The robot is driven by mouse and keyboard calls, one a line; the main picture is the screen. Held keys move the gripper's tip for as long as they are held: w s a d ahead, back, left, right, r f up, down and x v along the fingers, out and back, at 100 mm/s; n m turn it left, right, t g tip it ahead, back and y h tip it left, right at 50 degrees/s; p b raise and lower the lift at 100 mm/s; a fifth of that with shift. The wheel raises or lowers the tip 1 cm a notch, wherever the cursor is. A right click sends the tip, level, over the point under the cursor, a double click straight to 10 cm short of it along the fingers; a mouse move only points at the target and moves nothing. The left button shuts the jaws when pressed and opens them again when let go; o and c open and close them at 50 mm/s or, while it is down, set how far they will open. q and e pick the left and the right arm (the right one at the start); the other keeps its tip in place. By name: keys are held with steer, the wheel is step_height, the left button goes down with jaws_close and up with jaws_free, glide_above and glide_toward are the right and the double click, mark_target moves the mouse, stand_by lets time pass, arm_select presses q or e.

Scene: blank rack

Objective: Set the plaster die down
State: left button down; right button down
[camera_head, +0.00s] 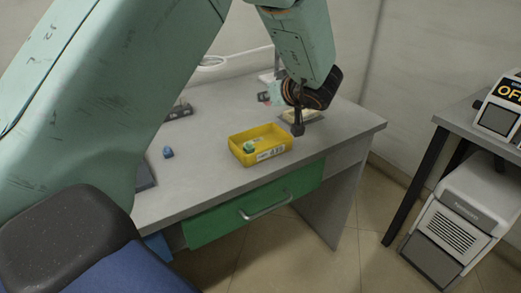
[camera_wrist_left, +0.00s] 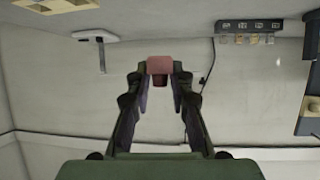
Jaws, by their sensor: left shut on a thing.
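My left gripper (camera_wrist_left: 160,78) is shut on a small reddish-pink block, which I take to be the plaster die (camera_wrist_left: 160,64). The block sits between the two fingertips in the left wrist view, with a pale wall behind it. In the head view my left arm reaches in from the left over the back right of the grey desk (camera_head: 215,110). My right gripper is in neither view.
A yellow bin (camera_head: 247,159) with a greenish item (camera_head: 249,147) stands near the desk's front edge. A small blue object (camera_head: 168,152) lies to its left. A dark object (camera_head: 179,111) is farther back. A cream-coloured item (camera_head: 314,115) lies near the wrist. Bare desk lies between them.

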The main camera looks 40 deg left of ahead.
mark_target(263, 137)
arm_select(q)
steer(key=shift+s+d+f+n+g+y, duration=0.15)
steer(key=shift+s+d+f+n+g, duration=0.25)
steer(key=shift+d, duration=0.1)
steer(key=shift+s+d+f+n+g+y, duration=0.15)
steer(key=shift+s+d+f+n+g, duration=0.15)
steer(key=shift+d+n+g, duration=0.15)
step_height(263, 137, down, 5)
steer(key=b, duration=0.2)
steer(key=shift+w+f+b, duration=0.1)
steer(key=shift+f+b, duration=0.1)
steer(key=shift+b, duration=0.15)
step_height(263, 137, down, 4)
steer(key=shift+f+b, duration=0.1)
steer(key=shift+b, duration=0.8)
steer(key=c, duration=1.6)
jaws_free()
steer(key=shift+f, duration=0.1)
steer(key=shift+o, duration=0.6)
steer(key=shift+f, duration=0.1)
